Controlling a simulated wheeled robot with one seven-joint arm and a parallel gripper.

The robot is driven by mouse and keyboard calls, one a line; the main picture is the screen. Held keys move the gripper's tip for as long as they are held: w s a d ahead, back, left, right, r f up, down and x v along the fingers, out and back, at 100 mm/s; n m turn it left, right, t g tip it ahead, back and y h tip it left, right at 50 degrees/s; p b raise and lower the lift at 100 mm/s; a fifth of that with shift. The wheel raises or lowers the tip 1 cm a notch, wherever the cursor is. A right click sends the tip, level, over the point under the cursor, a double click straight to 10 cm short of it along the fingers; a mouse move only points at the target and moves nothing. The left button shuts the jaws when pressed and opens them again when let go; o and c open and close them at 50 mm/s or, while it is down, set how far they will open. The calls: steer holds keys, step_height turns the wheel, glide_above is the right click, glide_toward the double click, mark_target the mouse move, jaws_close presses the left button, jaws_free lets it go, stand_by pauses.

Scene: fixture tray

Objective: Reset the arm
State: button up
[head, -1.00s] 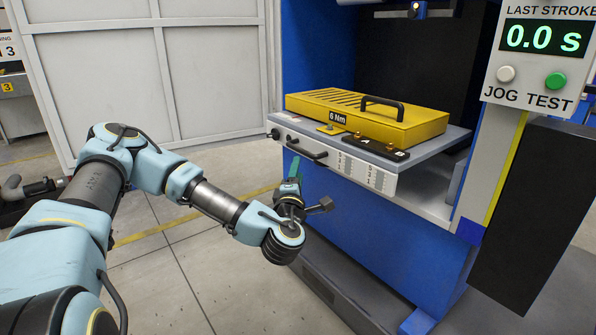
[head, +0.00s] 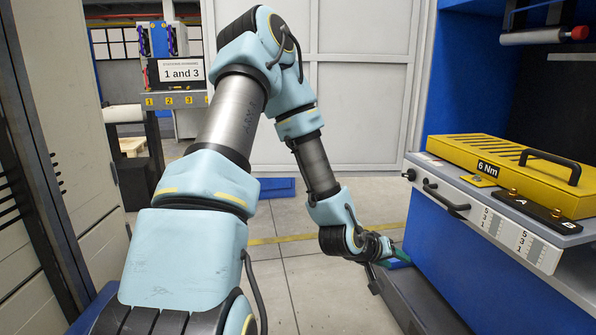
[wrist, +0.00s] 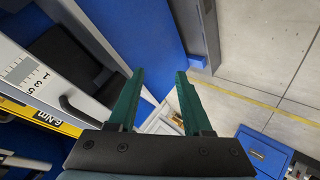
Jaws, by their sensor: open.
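My arm (head: 240,115) rises on the left in the head view, bends at a raised elbow and slopes down to the right. My gripper (head: 398,258) hangs low over the floor in front of the blue machine, partly hidden by my wrist. In the wrist view my gripper (wrist: 158,85) shows two green fingers spread apart with nothing between them.
The blue machine's tray (head: 490,205) with a yellow fixture (head: 500,168) juts out at the right. A grey cabinet (head: 60,130) stands close on the left. A shelf with a "1 and 3" sign (head: 181,73) is behind. Floor (head: 310,290) between is clear.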

steer(key=a+r+g+y, duration=0.1)
steer(key=a+r+y, duration=0.15)
steer(key=a, duration=0.65)
steer(key=a+r+g+y, duration=0.1)
steer(key=a+y, duration=0.3)
steer(key=a, duration=0.6)
steer(key=s+a+r+n+g+y, duration=0.1)
steer(key=s+a+r, duration=0.3)
steer(key=a, duration=0.1)
steer(key=s+a+r+g+y, duration=0.1)
steer(key=s+a+r, duration=0.2)
steer(key=a, duration=0.3)
step_height(320, 180, up, 14)
steer(key=p, duration=1.3)
steer(key=shift+s+f, duration=0.25)
steer(key=shift+s, duration=0.2)
